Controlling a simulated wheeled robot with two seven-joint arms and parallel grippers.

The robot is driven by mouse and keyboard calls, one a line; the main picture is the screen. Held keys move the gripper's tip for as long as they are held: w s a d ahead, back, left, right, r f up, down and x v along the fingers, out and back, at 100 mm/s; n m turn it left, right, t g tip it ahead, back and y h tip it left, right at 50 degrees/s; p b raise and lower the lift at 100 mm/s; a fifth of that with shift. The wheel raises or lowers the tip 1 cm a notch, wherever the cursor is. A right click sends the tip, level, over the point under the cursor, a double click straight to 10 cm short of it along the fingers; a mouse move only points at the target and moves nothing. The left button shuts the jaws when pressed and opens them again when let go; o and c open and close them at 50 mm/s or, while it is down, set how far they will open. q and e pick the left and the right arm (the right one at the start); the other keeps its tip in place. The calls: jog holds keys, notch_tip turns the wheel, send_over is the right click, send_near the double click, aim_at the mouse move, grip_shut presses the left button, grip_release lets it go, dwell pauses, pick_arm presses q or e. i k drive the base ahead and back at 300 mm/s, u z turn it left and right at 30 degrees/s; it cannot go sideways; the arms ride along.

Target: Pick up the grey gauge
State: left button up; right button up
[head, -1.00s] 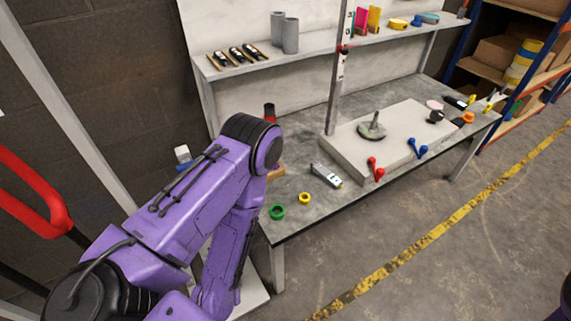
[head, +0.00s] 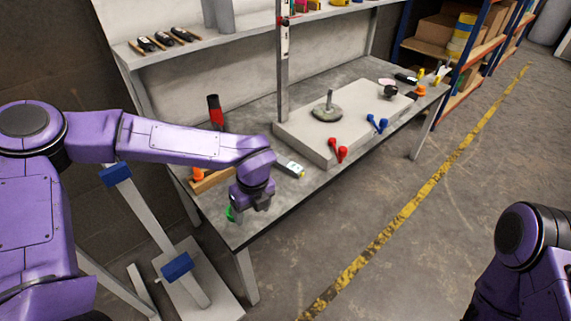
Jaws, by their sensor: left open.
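The grey gauge (head: 290,168), a small grey block with a light display and a yellowish end, lies on the near left part of the grey workbench (head: 300,193). Its left end is close to my left wrist in the picture and may be partly covered. My left gripper (head: 243,217) points down over the bench's near left corner, to the left of and nearer than the gauge. It is open, and nothing shows between its fingers, which are small and partly hidden. My right arm shows at the lower right, but its gripper is out of view.
A green ring (head: 230,213) is partly hidden by my left gripper. A black-and-red item (head: 215,110) stands behind my left forearm.

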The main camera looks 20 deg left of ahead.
aim_at(295, 170)
jog(key=i, duration=0.85)
jog(key=z, duration=0.05)
